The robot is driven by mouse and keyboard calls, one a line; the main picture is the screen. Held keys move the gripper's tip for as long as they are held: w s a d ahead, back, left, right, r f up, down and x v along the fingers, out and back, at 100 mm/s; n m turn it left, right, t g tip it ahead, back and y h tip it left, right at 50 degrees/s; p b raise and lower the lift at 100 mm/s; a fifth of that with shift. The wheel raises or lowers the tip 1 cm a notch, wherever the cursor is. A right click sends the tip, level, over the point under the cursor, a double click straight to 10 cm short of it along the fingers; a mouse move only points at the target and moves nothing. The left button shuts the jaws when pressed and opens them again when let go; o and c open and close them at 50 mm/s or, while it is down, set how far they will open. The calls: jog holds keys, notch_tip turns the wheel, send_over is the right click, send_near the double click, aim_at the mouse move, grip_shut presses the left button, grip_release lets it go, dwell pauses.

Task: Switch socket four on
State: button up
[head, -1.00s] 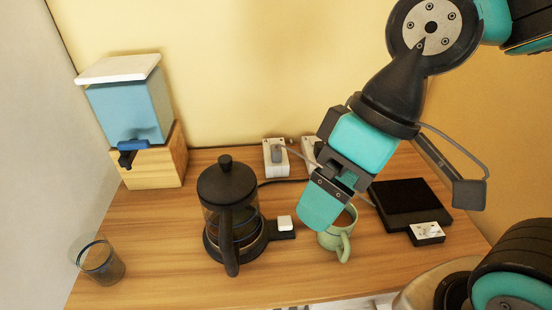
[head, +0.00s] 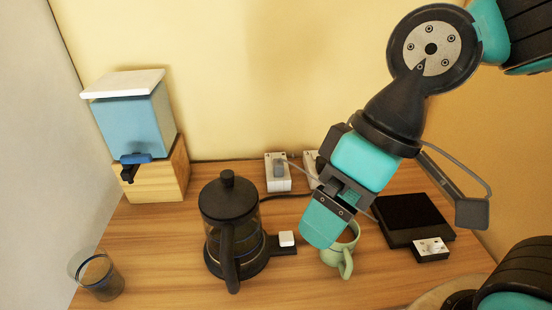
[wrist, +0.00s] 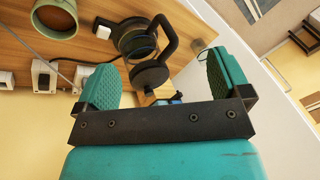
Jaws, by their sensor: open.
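White socket units stand at the back against the wall. The left one (head: 278,178) has a grey plug and cable in it. A second socket unit (head: 312,163) is partly hidden behind my arm. No numbers are readable, so I cannot tell which is socket four. My gripper (head: 322,228) is open and empty, in front of the sockets and overlapping the green mug (head: 345,262) in the head view; its jaws also show in the wrist view (wrist: 162,78).
A French press (head: 228,235) stands left of my gripper, beside a white button (head: 287,239). A black flat device (head: 412,217) and white knob box (head: 431,249) lie right. A blue dispenser (head: 130,118) and glass (head: 98,277) are left. The left-middle counter is clear.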

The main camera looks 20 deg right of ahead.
jog(key=shift+w, duration=0.2)
jog(key=c, duration=0.3)
jog(key=shift+m+t+h, duration=0.4)
jog(key=shift+m, duration=0.3)
jog(key=w, duration=0.2)
jog(key=w+b, duration=0.1)
jog(key=w, duration=0.5)
jog(key=shift+w+d+f+b, duration=0.2)
jog(key=shift+f+b, duration=0.05)
jog(key=shift+b, duration=0.1)
jog(key=c, duration=1.1)
jog(key=w, duration=0.3)
jog(key=w+f+m+b, duration=0.1)
jog(key=w, duration=0.2)
jog(key=w+m+h, duration=0.1)
jog(key=w, duration=0.3)
jog(key=shift+d+f+t+b, duration=0.2)
jog(key=shift+d+t+b, duration=0.1)
jog(key=shift+d, duration=0.1)
grip_shut()
jog(key=w+d+f+m+h+b, duration=0.1)
jog(key=w+d+f+m, duration=0.1)
jog(key=w, duration=0.9)
jog(key=w+d+f+m+t+h+b, duration=0.1)
jog(key=w+d+f+m+h+b, duration=0.1)
jog(key=w+f, duration=0.4)
jog(key=w+m, duration=0.1)
jog(key=w, duration=0.4)
jog(key=shift+f+m, duration=0.4)
